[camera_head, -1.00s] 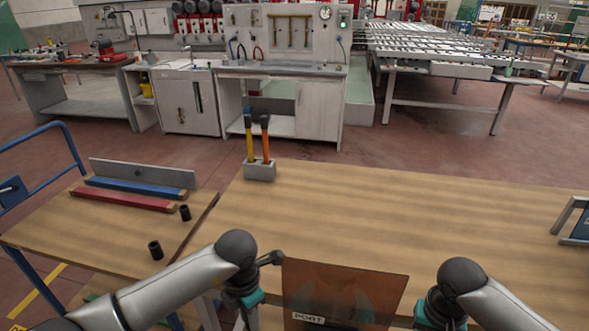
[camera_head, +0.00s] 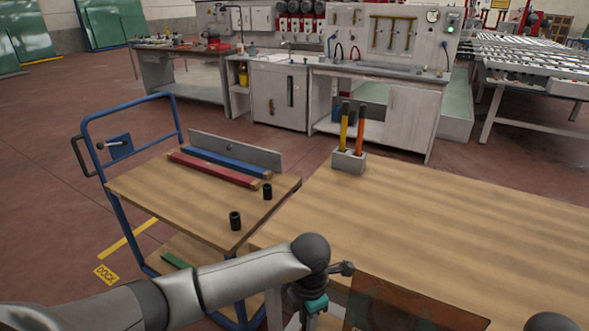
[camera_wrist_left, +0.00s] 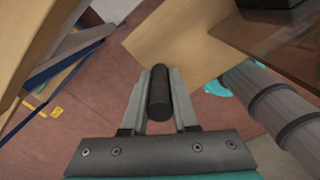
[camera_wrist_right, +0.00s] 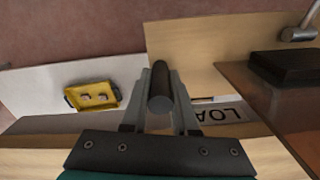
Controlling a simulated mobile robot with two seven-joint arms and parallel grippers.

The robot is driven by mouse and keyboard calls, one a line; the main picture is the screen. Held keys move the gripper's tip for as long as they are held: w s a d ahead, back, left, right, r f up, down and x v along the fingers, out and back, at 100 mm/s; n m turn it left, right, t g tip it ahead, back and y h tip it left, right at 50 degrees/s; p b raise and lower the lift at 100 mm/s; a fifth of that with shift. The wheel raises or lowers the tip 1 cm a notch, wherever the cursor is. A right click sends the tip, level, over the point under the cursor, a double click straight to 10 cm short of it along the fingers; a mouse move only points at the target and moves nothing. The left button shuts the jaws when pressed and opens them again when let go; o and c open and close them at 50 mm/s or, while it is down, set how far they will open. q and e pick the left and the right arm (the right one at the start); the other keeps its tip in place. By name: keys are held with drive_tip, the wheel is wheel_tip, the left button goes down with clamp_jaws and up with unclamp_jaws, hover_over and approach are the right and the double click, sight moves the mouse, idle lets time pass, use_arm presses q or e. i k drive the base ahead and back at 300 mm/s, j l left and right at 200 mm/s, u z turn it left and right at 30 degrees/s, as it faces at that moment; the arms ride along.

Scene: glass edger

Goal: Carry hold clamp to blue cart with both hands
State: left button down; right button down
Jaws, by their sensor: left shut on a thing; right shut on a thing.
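The blue cart (camera_head: 190,207) stands at left in the head view, with a blue tube frame and a wooden top. A brown see-through panel, which I take as part of the hold clamp (camera_head: 412,312), is at the bottom of the head view, partly cut off. In the left wrist view my left gripper (camera_wrist_left: 160,78) is shut on a black round grip (camera_wrist_left: 159,92). In the right wrist view my right gripper (camera_wrist_right: 160,75) is shut on a similar grip (camera_wrist_right: 160,90). How both grips join the panel is hidden.
The wooden table (camera_head: 460,215) adjoins the cart on its right, with a block (camera_head: 349,161) holding two upright tools. The cart's near middle is bare.

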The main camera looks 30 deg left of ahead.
sight(180, 191)
drive_tip(key=j+u, duration=0.3)
drive_tip(key=i+j+u, duration=0.1)
drive_tip(key=j+u, duration=0.2)
drive_tip(key=i+j+u, duration=0.1)
drive_tip(key=u, duration=0.3)
drive_tip(key=i+j+u, duration=0.15)
drive_tip(key=j+u, duration=0.2)
drive_tip(key=i+j+u, duration=0.1)
drive_tip(key=u, duration=0.3)
drive_tip(key=i+j+u, duration=0.1)
drive_tip(key=u, duration=0.25)
drive_tip(key=i+u, duration=0.6)
drive_tip(key=i+j, duration=0.1)
drive_tip(key=i, duration=0.55)
drive_tip(key=i+z, duration=0.15)
drive_tip(key=z, duration=0.25)
drive_tip(key=i+j+z, duration=0.1)
drive_tip(key=z, duration=0.3)
drive_tip(key=i+z, duration=0.15)
drive_tip(key=z, duration=0.25)
drive_tip(key=i+j+z, duration=0.1)
drive_tip(key=z, duration=0.3)
drive_tip(key=i+z, duration=0.1)
drive_tip(key=z, duration=0.3)
drive_tip(key=i+j+z, duration=0.1)
drive_tip(key=z, duration=0.3)
drive_tip(key=j, duration=0.1)
